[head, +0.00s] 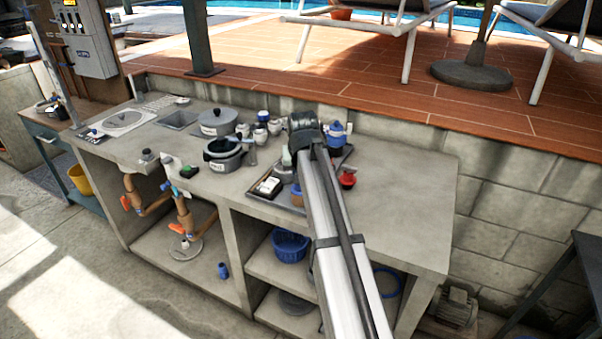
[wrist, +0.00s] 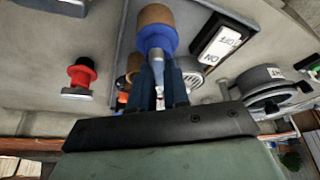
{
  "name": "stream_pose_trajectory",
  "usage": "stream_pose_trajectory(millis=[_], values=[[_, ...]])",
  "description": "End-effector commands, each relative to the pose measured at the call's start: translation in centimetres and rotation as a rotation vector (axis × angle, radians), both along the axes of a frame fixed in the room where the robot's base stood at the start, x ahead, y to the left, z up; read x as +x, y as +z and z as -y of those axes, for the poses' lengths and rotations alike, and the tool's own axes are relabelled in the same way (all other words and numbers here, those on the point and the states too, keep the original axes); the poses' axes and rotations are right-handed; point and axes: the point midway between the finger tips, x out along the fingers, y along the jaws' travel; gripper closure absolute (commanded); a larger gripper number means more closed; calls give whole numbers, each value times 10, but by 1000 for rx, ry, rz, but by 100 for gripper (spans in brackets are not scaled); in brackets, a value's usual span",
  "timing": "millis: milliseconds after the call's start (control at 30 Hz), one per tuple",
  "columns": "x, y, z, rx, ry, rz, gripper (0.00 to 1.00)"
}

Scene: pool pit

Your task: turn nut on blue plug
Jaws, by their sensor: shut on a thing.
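In the wrist view a blue plug (wrist: 155,37) with a tan round end stands just past my fingertips. My gripper (wrist: 160,88) is shut, its two dark blue fingers close on either side of a light grey stem (wrist: 158,68) in line with the blue plug. I take this stem as part of the plug; the nut itself cannot be clearly made out. In the head view my arm hides the fingers and what they hold. A blue and white piece (head: 337,132) shows right beside the arm's end; I cannot tell whether it is the same plug.
A red piece (wrist: 82,74) lies left of the fingers in the wrist view.

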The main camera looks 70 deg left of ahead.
Motion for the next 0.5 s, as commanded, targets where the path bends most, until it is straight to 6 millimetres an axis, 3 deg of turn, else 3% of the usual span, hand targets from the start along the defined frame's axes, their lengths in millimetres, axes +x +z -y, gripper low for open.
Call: stream_pose_trajectory(millis=[500], values=[[-5, 0, -4, -2, -490, 0, 100]])
